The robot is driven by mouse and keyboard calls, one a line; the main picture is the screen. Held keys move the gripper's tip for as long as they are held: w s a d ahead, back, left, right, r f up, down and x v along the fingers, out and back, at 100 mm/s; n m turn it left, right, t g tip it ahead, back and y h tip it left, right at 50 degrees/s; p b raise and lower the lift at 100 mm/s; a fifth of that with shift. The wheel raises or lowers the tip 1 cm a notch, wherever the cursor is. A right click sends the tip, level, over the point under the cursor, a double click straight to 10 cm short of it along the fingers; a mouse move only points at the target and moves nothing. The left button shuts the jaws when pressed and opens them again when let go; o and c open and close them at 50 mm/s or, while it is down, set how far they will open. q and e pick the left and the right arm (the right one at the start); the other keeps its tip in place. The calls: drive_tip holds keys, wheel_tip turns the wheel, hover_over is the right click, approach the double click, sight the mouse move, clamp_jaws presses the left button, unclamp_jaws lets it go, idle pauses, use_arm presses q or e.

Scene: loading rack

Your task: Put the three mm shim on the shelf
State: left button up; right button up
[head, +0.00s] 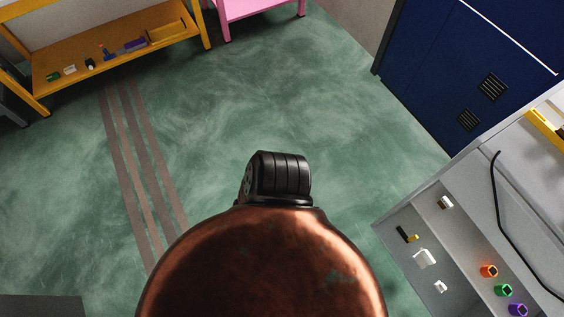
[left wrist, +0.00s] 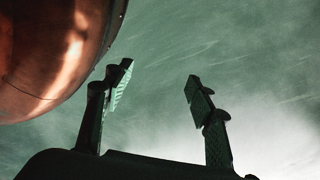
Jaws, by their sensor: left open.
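My left gripper (left wrist: 158,74) shows only in the left wrist view. Its two dark fingers stand apart with nothing between them, over the green floor. My right gripper is in neither view. A yellow shelf rack (head: 140,58) at the upper left of the head view holds several small items. A grey shelf or bench (head: 407,217) at the lower right also holds small parts. I cannot tell which small part, if any, is the three mm shim, or which surface is the task's shelf.
The grey surface carries white pieces (head: 425,258), a black-and-yellow piece (head: 407,234) and orange (head: 489,271), green (head: 503,290) and purple (head: 517,310) rings. A blue cabinet (head: 460,60) and pink table (head: 262,8) stand farther back. The green floor (head: 330,110) between is clear.

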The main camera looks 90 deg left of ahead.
use_arm(q)
drive_tip(key=s+a+f+g, duration=0.1)
drive_tip(key=s, duration=1.1)
drive_tip(key=shift+a+f, duration=0.15)
drive_tip(key=shift+a, duration=0.2)
